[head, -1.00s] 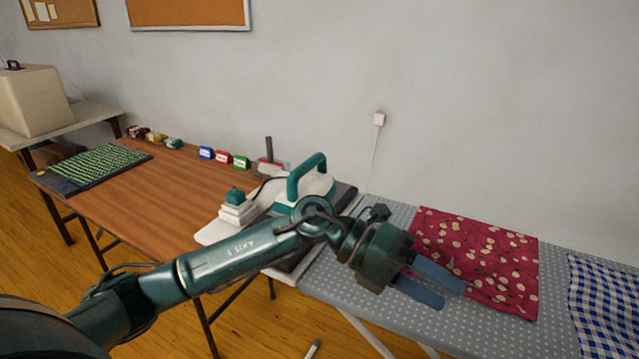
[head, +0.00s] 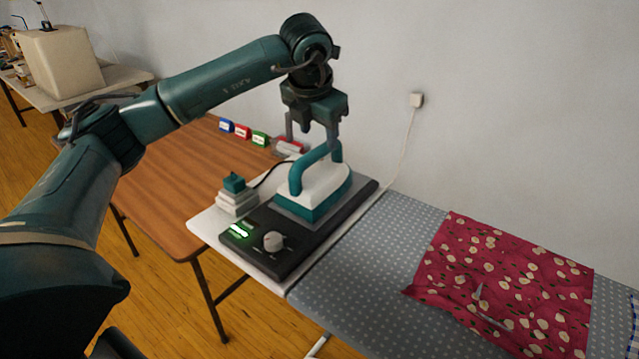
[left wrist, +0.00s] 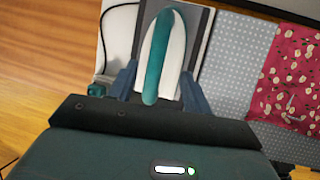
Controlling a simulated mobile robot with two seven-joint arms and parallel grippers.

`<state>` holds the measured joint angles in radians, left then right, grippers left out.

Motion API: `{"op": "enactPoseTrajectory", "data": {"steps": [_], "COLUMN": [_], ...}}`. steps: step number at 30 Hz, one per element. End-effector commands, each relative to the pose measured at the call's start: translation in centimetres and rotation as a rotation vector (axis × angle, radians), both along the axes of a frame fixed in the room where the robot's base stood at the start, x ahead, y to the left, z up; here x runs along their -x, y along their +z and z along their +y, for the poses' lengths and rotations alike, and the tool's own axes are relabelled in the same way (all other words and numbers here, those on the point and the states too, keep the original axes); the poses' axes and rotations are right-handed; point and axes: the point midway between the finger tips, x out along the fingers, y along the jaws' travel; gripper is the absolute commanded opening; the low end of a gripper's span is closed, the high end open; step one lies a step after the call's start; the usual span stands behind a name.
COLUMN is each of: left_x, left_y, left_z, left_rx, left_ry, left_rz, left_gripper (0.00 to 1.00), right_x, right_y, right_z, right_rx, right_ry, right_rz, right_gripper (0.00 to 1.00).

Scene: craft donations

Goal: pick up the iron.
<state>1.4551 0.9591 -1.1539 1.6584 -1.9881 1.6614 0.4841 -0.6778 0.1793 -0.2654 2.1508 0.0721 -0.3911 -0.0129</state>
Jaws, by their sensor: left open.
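The iron (head: 318,186) is white and teal with a looped teal handle. It stands on a dark base unit (head: 272,241) with a knob and a green lit display. My left gripper (head: 313,138) points down above the iron's handle with its fingers apart. In the left wrist view the iron (left wrist: 174,52) lies between the two open fingers (left wrist: 157,85), its handle running lengthwise between them. I cannot tell whether the fingers touch it. My right gripper is not in view.
A grey dotted ironing board (head: 372,262) holds a red floral cloth (head: 510,285) at the right. White stacked blocks with a teal top (head: 236,194) stand left of the iron. Small coloured boxes (head: 243,132) line the wooden table (head: 165,190). A cord runs to a wall socket (head: 416,100).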

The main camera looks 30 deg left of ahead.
Motion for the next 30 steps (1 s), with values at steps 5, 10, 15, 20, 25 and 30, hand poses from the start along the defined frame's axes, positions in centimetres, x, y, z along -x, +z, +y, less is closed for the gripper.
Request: {"op": "enactPoseTrajectory", "data": {"steps": [5,10,15,20,25,30], "left_x": [-0.8,-1.2,-1.8,-2.5,-2.6,-2.6], "left_y": [-1.9,-3.0,-5.5,-6.8,-7.0,-6.9], "left_z": [0.3,0.7,1.5,1.6,1.7,1.6], "left_rx": [0.001,0.001,0.001,0.002,0.002,0.002], "left_ry": [0.000,-0.001,-0.002,-0.003,-0.003,-0.003], "left_rz": [0.000,0.001,0.004,0.000,-0.001,-0.001], "left_gripper": [0.50,0.50,0.50,0.50,0.50,0.41], "right_x": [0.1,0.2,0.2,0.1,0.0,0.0], "right_y": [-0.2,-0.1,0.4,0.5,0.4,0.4], "right_z": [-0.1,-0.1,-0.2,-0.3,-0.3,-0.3], "right_rx": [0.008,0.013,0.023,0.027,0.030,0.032], "right_ry": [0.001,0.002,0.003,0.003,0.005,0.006], "right_rz": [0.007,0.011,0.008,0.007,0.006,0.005], "right_gripper": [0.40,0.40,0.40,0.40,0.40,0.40]}}
